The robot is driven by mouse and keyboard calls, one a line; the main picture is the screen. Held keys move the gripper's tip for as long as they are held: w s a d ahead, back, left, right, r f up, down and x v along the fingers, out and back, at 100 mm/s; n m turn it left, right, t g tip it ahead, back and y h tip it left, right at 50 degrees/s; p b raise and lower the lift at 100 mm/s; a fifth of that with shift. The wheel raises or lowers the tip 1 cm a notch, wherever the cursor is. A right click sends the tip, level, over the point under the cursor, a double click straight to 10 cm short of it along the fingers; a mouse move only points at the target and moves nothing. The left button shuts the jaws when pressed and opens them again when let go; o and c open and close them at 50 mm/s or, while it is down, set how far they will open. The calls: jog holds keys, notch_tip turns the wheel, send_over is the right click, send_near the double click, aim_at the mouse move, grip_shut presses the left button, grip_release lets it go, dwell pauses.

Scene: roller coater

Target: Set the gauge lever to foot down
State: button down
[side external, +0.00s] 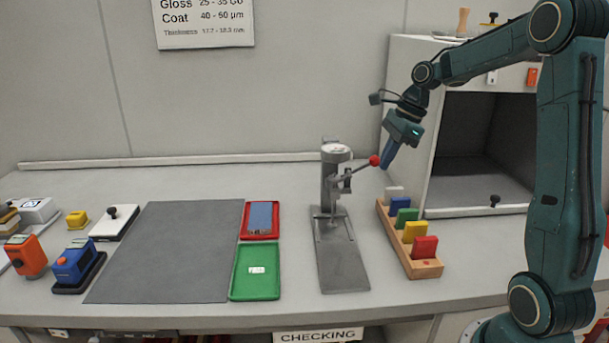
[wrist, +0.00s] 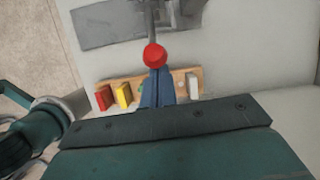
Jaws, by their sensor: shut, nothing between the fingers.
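The thickness gauge (side external: 328,185) stands on a grey metal base plate (side external: 343,266) near the middle of the bench. Its lever (side external: 361,167) sticks out to the right and slopes slightly up, ending in a red ball knob (side external: 374,160). My gripper (side external: 386,164) is shut and empty, its blue fingers pointing down just right of the knob. In the wrist view the red knob (wrist: 154,56) sits at the tips of the shut fingers (wrist: 157,75); I cannot tell whether they touch. The gauge's foot is too small to make out clearly.
A wooden rack (side external: 425,267) with coloured blocks stands right of the gauge, below my gripper. An open-fronted cabinet (side external: 410,80) is behind it. A green tray (side external: 256,272), a red tray (side external: 261,220) and a grey mat (side external: 170,250) lie to the left.

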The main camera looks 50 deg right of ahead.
jog(key=shift+w+a+r, duration=0.25)
jog(key=shift+r, duration=0.25)
jog(key=shift+w+a+r, duration=0.2)
jog(key=shift+w+r, duration=0.05)
jog(key=shift+r, duration=1)
jog(key=shift+a+f, duration=0.1)
jog(key=v, duration=1)
jog(key=shift+w+a+r+h, duration=0.15)
jog(key=shift+w+r+h, duration=0.15)
jog(key=shift+w, duration=0.1)
jog(key=shift+r, duration=0.1)
